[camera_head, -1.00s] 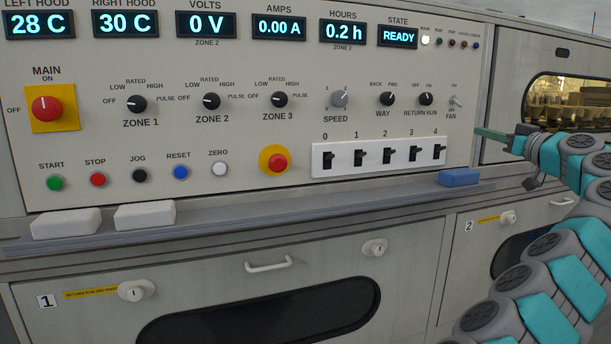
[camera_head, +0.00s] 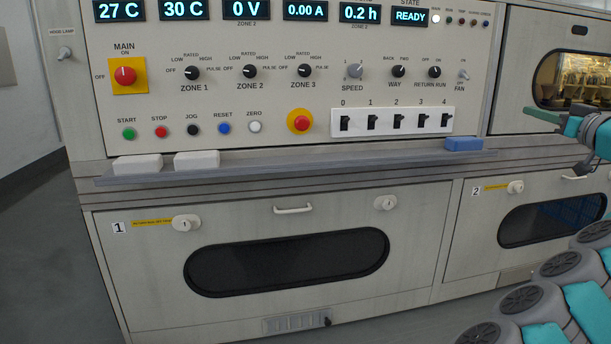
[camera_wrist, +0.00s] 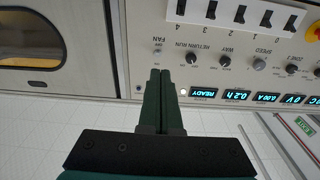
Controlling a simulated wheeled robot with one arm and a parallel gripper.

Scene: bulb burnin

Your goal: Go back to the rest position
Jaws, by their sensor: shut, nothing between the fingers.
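My gripper (camera_head: 543,116) is at the right of the head view, in front of the panel's right end, with my teal and grey arm below it. In the wrist view its two dark green fingers (camera_wrist: 157,95) lie side by side, shut, with nothing between them. The control panel (camera_head: 300,105) fills the upper part of the head view. Its state display (camera_head: 410,17) reads READY. The main knob (camera_head: 125,76) is red on a yellow plate. The fan switch (camera_head: 463,75) is at the panel's right. The fingers look apart from the switches, though depth is hard to judge.
A grey ledge (camera_head: 300,168) runs under the panel, carrying two white blocks (camera_head: 197,160) and a blue block (camera_head: 464,144). Below are drawer 1 (camera_head: 150,275) and drawer 2 (camera_head: 470,220), both closed. Open floor (camera_head: 40,240) shows at the left.

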